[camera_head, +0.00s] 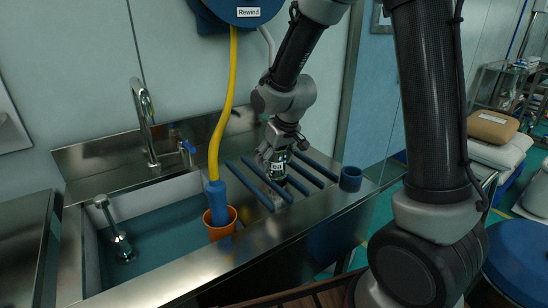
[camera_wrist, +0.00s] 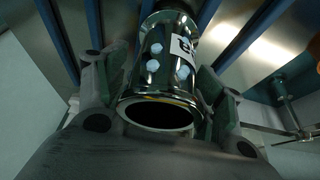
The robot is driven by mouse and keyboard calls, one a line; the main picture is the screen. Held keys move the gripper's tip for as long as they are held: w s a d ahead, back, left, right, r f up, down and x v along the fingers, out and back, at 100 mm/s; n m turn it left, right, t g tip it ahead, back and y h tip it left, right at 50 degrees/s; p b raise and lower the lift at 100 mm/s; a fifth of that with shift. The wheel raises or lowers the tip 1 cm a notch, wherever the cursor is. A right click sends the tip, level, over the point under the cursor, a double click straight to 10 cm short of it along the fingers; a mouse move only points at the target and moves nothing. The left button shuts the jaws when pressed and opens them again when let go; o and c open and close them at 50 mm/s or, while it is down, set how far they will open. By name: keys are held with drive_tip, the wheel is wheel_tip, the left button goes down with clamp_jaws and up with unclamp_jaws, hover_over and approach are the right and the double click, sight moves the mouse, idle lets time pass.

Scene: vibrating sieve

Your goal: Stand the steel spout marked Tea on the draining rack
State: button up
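The steel spout (camera_head: 277,170) is a short shiny cylinder with a black-and-white label, too small to read surely. It is roughly upright at the draining rack (camera_head: 241,177), a row of blue bars on the steel counter. Its lower end is near the bars; I cannot tell whether it rests there. In the wrist view the spout (camera_wrist: 163,62) shows an open dark end towards me, pale drops on its side and part of the label. My gripper (camera_head: 273,157) has its green-padded fingers on both sides of the spout, seemingly touching; the wrist view shows them too (camera_wrist: 165,85).
A blue cup (camera_head: 351,179) stands at the rack's right end. An orange cup (camera_head: 222,228) at the sink's edge holds the blue nozzle of a yellow hose (camera_head: 222,110). The sink (camera_head: 165,240) and tap (camera_head: 146,120) lie left. A reel marked Rewind (camera_head: 240,8) hangs above.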

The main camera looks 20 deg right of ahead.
drive_tip(key=shift+r, duration=0.1)
drive_tip(key=v, duration=1.2)
drive_tip(key=s+d+r+m, duration=0.1)
drive_tip(key=s+d+r, duration=0.1)
drive_tip(key=s+d, duration=0.2)
drive_tip(key=s+d+r+m+h, duration=0.1)
drive_tip(key=s+d, duration=0.4)
drive_tip(key=s, duration=0.6)
drive_tip(key=s+d+r+m, duration=0.1)
drive_tip(key=s+d+r, duration=0.1)
drive_tip(key=s+d, duration=0.3)
drive_tip(key=s, duration=0.3)
drive_tip(key=shift+s+r+m, duration=0.15)
drive_tip(key=shift+r+m, duration=0.15)
